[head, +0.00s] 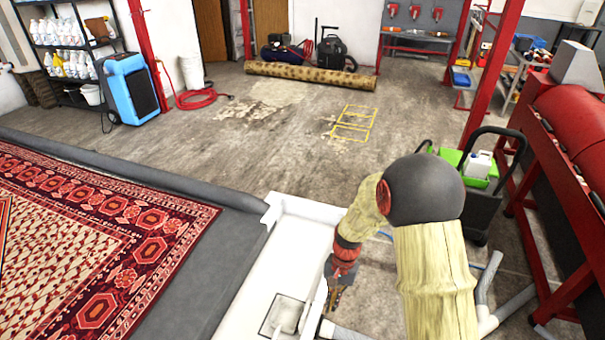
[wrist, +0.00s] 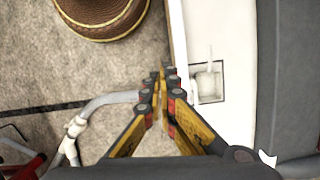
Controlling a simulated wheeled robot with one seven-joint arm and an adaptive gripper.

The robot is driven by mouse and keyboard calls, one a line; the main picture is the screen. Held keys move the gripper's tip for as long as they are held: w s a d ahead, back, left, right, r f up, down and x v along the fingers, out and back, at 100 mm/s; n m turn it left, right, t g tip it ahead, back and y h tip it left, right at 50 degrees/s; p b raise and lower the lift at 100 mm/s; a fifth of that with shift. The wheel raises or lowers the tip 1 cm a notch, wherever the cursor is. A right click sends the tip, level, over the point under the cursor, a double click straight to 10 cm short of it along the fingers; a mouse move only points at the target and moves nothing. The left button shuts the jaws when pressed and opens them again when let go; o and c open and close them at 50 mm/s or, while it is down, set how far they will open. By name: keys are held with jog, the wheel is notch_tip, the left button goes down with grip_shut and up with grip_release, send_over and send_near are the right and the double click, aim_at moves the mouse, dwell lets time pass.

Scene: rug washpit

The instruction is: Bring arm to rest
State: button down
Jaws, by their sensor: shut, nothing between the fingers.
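My gripper (wrist: 162,90) points down in the wrist view, with its yellow and black fingers together and nothing between them. In the head view my gripper (head: 335,295) hangs at the end of my bent arm, beside the white pit edge (head: 300,245). A square drain fitting (head: 284,314) is set in the white surface left of the gripper; it also shows in the wrist view (wrist: 208,82), to the right of the fingers. The height of the fingertips above the pit edge is hard to tell.
Grey pipes (head: 487,290) lie on the floor to the right. A cart with a green tray (head: 480,170) and a red machine (head: 570,130) stand at the right. A patterned rug (head: 100,240) lies at the left. The middle floor (head: 270,150) is clear. A round brown object (wrist: 100,15) shows near the wrist view's top.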

jog(key=s+d+r+n+t, duration=0.1)
jog(key=s+r, duration=0.5)
jog(key=r, duration=0.6)
jog(key=s+d+r+n+t+h, duration=0.1)
jog(key=s+d+r+n+t, duration=0.1)
jog(key=s+d+r+t, duration=0.2)
jog(key=s+d+r+n+t, duration=0.2)
jog(key=s+r, duration=0.8)
jog(key=r, duration=1)
jog(key=shift+s+d+r+t, duration=0.25)
jog(key=shift+d+t, duration=0.35)
jog(key=shift+d, duration=0.65)
